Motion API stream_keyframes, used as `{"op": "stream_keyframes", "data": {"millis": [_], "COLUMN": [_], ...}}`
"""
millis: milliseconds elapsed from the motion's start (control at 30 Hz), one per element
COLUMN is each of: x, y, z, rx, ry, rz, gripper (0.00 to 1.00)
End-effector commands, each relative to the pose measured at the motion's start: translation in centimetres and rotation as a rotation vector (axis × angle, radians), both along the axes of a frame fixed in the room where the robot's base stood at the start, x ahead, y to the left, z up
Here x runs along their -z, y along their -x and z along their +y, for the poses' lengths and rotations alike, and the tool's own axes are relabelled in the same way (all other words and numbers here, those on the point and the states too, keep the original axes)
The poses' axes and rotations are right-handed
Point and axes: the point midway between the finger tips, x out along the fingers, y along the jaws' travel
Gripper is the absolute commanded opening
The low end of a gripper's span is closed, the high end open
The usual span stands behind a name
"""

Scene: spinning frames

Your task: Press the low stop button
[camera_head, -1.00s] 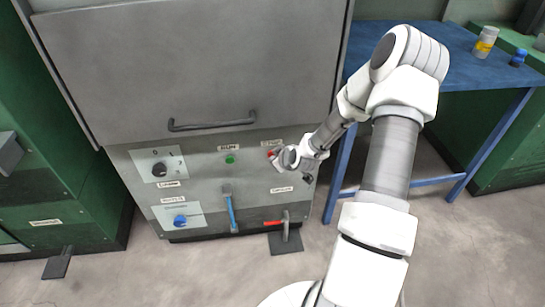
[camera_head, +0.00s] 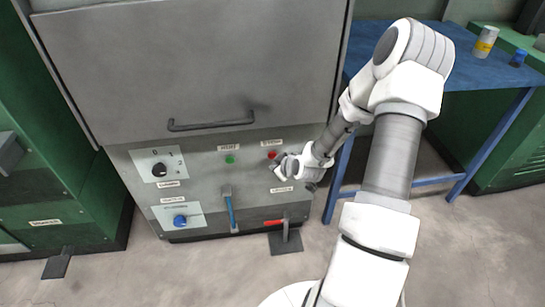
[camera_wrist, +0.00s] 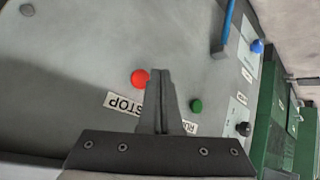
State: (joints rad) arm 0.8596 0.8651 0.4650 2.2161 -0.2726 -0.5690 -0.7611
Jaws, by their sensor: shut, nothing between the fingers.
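The red stop button (camera_head: 272,155) is on the lower front panel of the grey machine, beneath its label. In the wrist view the red button (camera_wrist: 140,78) is uncovered, beside the STOP label (camera_wrist: 124,103). My gripper (camera_head: 273,168) is just below the button in the head view. In the wrist view the shut fingertips (camera_wrist: 158,73) appear just right of the button. They hold nothing. I cannot tell whether they touch the panel.
A green button (camera_head: 230,159) sits left of the red one, with a blue-handled lever (camera_head: 230,207) below it. A red-handled valve (camera_head: 275,223) is low on the panel. Knobs (camera_head: 159,169) are at left. A blue table (camera_head: 455,60) stands at right.

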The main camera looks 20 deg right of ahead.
Motion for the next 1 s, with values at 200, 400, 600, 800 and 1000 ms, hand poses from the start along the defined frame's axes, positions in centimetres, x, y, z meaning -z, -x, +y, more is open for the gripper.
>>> {"op": "stream_keyframes", "data": {"millis": [200,400,600,800,1000], "x": [0.1,0.0,0.0,0.0,0.0], "y": [2.2,3.4,3.4,3.4,3.4], "z": [0.6,0.9,1.0,1.0,1.0], "rx": [0.000,0.001,0.001,0.001,0.001], "ry": [-0.001,0.000,-0.001,-0.001,-0.001], "rz": [0.002,0.001,0.000,0.000,0.000], "gripper": [0.00,0.00,0.00,0.00,0.00]}}
